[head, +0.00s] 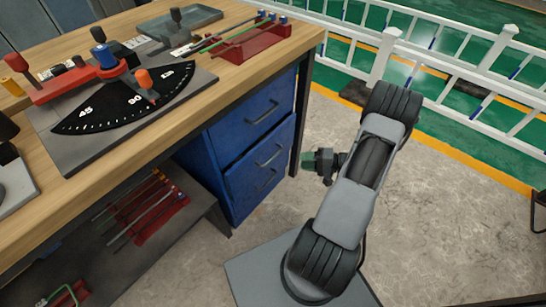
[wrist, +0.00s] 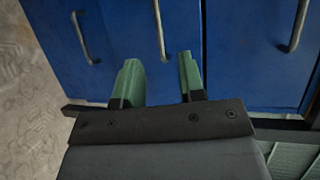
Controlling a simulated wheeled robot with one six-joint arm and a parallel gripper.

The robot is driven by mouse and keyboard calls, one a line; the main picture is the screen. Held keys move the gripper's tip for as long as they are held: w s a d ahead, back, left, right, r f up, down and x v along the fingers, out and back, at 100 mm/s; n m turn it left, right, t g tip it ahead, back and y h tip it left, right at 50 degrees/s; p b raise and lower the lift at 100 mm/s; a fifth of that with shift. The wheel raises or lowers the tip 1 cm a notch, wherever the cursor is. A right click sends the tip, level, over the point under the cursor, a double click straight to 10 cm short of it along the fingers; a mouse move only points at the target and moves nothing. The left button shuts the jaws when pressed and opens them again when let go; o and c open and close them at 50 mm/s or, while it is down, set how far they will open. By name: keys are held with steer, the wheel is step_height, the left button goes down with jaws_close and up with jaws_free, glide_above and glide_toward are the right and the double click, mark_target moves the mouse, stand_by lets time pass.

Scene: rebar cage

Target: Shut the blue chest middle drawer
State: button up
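The blue chest (head: 200,162) stands under the workbench, with a column of blue drawer fronts and grey bar handles. The middle drawer (head: 284,140) appears to stand out slightly beyond the top drawer (head: 238,128); the exact gap is hard to tell. My gripper (head: 308,160) is in front of the chest at about middle-drawer height, to its right. In the wrist view, the green fingers (wrist: 159,76) are apart with nothing between them, pointing at the blue fronts. The middle handle (wrist: 160,32) lies beyond the gap between the fingers. I cannot tell whether the fingertips touch the front.
The wooden workbench (head: 235,84) overhangs the chest, with a dark leg beside it. A lower shelf (head: 90,245) holds rods on a red rack. White railings (head: 450,60) stand behind my arm. Concrete floor (head: 440,220) is clear at the right.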

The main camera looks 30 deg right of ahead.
mark_target(273, 157)
steer(key=shift+m+t, duration=0.3)
steer(key=shift+t, duration=0.3)
steer(key=b+x, duration=0.1)
steer(key=x, duration=0.3)
steer(key=f+x, duration=0.1)
steer(key=x, duration=0.3)
steer(key=b+x, duration=0.1)
steer(key=x, duration=0.4)
steer(key=shift+w+d+f+b, duration=0.2)
steer(key=shift+d+f+b, duration=0.05)
steer(key=shift+f+b, duration=0.1)
steer(key=shift+r, duration=0.1)
jaws_close()
